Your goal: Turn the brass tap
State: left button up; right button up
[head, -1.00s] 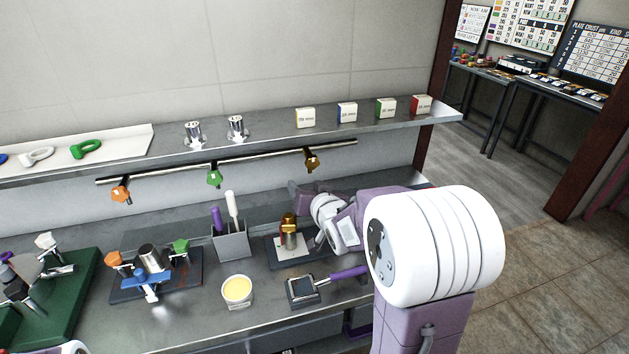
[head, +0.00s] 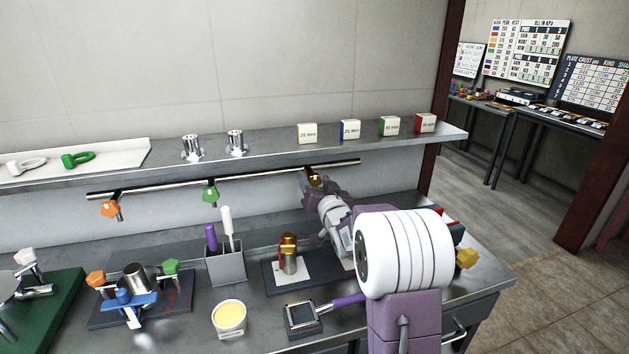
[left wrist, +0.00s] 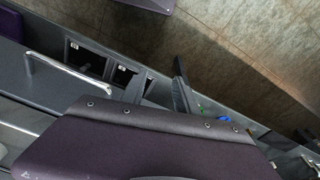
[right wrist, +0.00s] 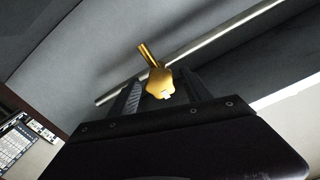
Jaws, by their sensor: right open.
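The brass tap (head: 314,179) is at the right part of the rail under the shelf. In the right wrist view the brass tap (right wrist: 160,84) shows its gold head between the two fingers, with its stem running to the rail. My right gripper (head: 315,190) is open around or just in front of the tap; I cannot tell whether a finger touches it. The right wrist view also shows my open right gripper (right wrist: 157,94). My left gripper shows only in the left wrist view (left wrist: 159,88); its fingers are apart with nothing between them.
The rail (head: 165,188) also bears an orange tap (head: 110,208) and a green tap (head: 210,193). Above is a shelf (head: 270,145) with small boxes. On the bench below stand a grey holder (head: 226,267), a yellow-filled cup (head: 229,318) and a gold-topped cylinder (head: 289,262).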

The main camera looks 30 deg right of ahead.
jog(key=shift+w, duration=0.2)
grip_shut()
jog(key=shift+f+n+b, duration=0.2)
jog(key=shift+n+b, duration=0.8)
jog(key=shift+b, duration=0.1)
jog(key=shift+r+n, duration=0.2)
jog(key=shift+n, duration=0.3)
grip_release()
jog(key=v, duration=0.9)
